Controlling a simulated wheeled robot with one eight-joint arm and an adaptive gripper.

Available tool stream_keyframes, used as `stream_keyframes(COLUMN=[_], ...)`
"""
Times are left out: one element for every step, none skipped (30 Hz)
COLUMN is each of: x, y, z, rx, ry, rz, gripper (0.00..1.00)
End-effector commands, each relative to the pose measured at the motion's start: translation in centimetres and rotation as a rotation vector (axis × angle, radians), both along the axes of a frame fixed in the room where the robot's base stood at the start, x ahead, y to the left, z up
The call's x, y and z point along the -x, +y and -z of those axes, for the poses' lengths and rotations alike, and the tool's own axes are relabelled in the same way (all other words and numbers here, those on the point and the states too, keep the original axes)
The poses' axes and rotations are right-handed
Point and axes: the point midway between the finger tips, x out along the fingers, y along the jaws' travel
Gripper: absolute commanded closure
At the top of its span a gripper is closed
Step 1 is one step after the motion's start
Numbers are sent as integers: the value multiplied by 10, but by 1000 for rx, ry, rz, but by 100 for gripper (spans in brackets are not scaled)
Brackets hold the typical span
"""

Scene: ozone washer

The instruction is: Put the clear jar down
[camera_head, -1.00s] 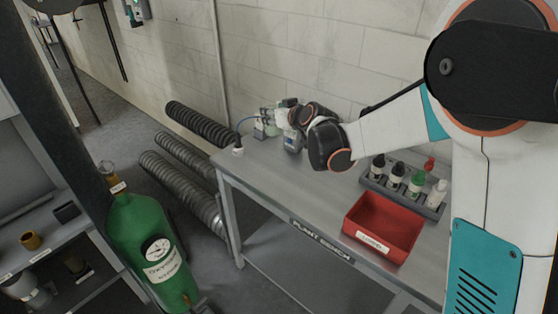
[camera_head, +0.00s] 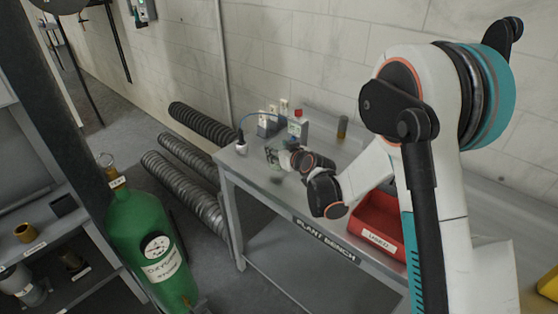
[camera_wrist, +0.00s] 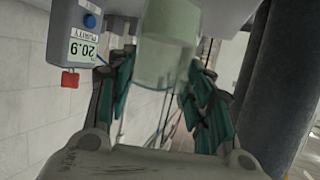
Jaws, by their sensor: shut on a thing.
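My gripper (camera_head: 280,158) is over the left part of the plant bench (camera_head: 240,172), towards its front edge. In the wrist view its green-padded fingers (camera_wrist: 160,92) are on either side of the clear jar (camera_wrist: 165,58), shut on it. The jar is a pale green, see-through cylinder. In the head view it is small and mostly lost among the fingers. The wrist picture is upside down, with the grey bench top at its upper edge near the jar's base. I cannot tell whether the base touches the bench.
A grey purity meter (camera_wrist: 86,35) reading 20.9 stands close by; it also shows behind my gripper in the head view (camera_head: 298,128). A white-topped fitting (camera_head: 241,146) with a blue hose is at the left corner. A red bin (camera_head: 376,222) stands right. A green oxygen cylinder (camera_head: 145,235) stands left of the bench.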

Motion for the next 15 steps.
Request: stream_keyframes(x=[0, 0, 0, -1, -1, 0, 0, 0, 0, 0, 0, 0, 0, 0, 0], y=[0, 0, 0, 0, 0, 0, 0, 0, 0, 0, 0, 0, 0, 0, 0], z=[9, 14, 20, 25, 29, 32, 34, 34, 34, 34, 34, 33, 33, 33, 34], rx=[0, 0, 0, 0, 0, 0, 0, 0, 0, 0, 0, 0, 0, 0, 0], ry=[0, 0, 0, 0, 0, 0, 0, 0, 0, 0, 0, 0, 0, 0, 0], rz=[0, 0, 0, 0, 0, 0, 0, 0, 0, 0, 0, 0, 0, 0, 0], gripper=[85, 85, 85, 85, 85, 85, 85, 85, 85, 85, 85, 85, 85, 85, 85])
